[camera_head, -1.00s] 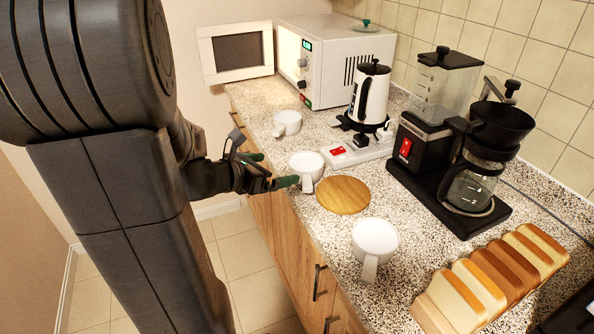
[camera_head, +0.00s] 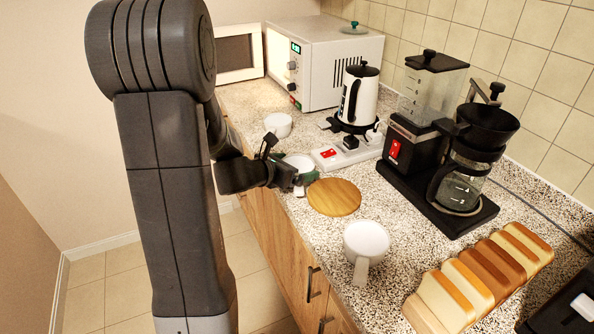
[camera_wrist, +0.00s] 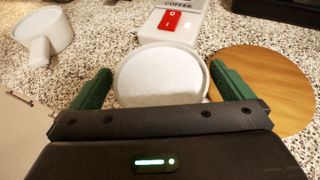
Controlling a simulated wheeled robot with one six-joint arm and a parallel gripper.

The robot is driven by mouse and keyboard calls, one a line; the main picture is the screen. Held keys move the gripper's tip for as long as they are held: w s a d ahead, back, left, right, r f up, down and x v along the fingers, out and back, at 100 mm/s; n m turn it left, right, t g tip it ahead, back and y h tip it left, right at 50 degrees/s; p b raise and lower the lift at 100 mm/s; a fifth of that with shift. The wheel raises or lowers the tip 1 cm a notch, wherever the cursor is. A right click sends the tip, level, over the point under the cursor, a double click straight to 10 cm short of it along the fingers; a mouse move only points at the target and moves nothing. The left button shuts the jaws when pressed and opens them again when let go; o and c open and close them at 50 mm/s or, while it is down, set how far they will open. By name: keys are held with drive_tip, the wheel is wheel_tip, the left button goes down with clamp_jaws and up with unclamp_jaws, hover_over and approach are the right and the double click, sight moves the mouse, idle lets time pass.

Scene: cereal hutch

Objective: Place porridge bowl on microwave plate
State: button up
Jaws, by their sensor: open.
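A white handled bowl with pale contents (camera_head: 299,162) stands on the counter near its front edge; I cannot tell surely that it is porridge. In the wrist view this bowl (camera_wrist: 160,82) lies between the two green fingers. My gripper (camera_wrist: 160,69) is open, one finger on each side of the bowl; contact is unclear. In the head view my gripper (camera_head: 297,168) partly covers the bowl. The white microwave (camera_head: 337,72) stands at the back with its door (camera_head: 237,53) swung open to the left. Its plate is hidden from view.
Another white cup (camera_head: 278,124) stands behind, and one (camera_head: 366,240) in front. A round wooden board (camera_head: 334,197) lies right of the bowl. A power strip (camera_head: 345,152), kettle (camera_head: 357,97), coffee maker (camera_head: 440,170) and bread slices (camera_head: 480,278) crowd the right side.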

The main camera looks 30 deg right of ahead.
sight(296, 165)
drive_tip(key=shift+w+d+f, duration=0.1)
drive_tip(key=shift+d+f, duration=0.05)
drive_tip(key=shift+d, duration=0.3)
drive_tip(key=c, duration=1.1)
wheel_tip(296, 165, up, 10)
drive_tip(key=shift+r+p, duration=0.1)
drive_tip(key=shift+p, duration=0.7)
drive_tip(key=w+a+f+n+t+y, duration=0.2)
drive_tip(key=w+a+f+n+t, duration=0.15)
drive_tip(key=w+a, duration=0.4)
drive_tip(key=w+a+f+n+t+y, duration=0.1)
drive_tip(key=w+a+f+n+t, duration=0.3)
drive_tip(key=a, duration=0.7)
drive_tip(key=w+a+f+n+y, duration=0.1)
drive_tip(key=a+y, duration=0.1)
drive_tip(key=a, duration=0.4)
drive_tip(key=w+a+f+n+t+y, duration=0.1)
drive_tip(key=w+a+f+y, duration=0.1)
drive_tip(key=a, duration=0.4)
drive_tip(key=w+a+f+n+y, duration=0.2)
drive_tip(key=a, duration=0.5)
drive_tip(key=shift+a+f+t, duration=0.1)
drive_tip(key=shift+t, duration=0.15)
